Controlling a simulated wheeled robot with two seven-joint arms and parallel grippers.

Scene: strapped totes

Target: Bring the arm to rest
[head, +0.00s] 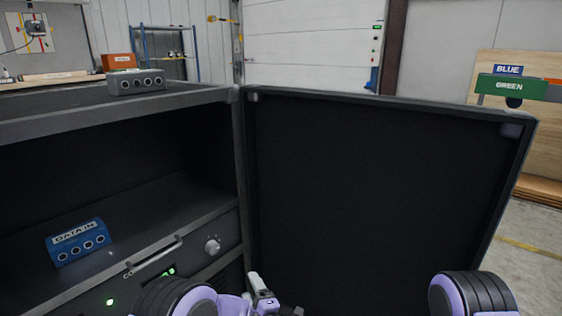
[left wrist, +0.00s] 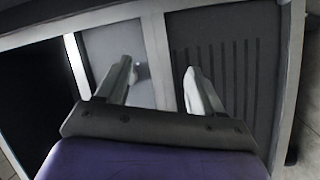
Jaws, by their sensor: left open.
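My left gripper (head: 272,297) is low in the middle of the head view, in front of the cabinet's open door. In the left wrist view its two fingers (left wrist: 158,82) are spread with nothing between them. Behind them is a grey panel with a row of dark vertical slots. My left arm comes in at the bottom of the head view. Part of my right arm (head: 472,293) shows at the bottom right; its gripper is out of view.
A dark cabinet (head: 120,108) stands at the left, its door (head: 370,190) swung wide open. A blue DATA IN box (head: 78,243) sits on its shelf. A grey box (head: 136,82) stands on top. Green (head: 511,87) and blue (head: 508,70) signs show at the right.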

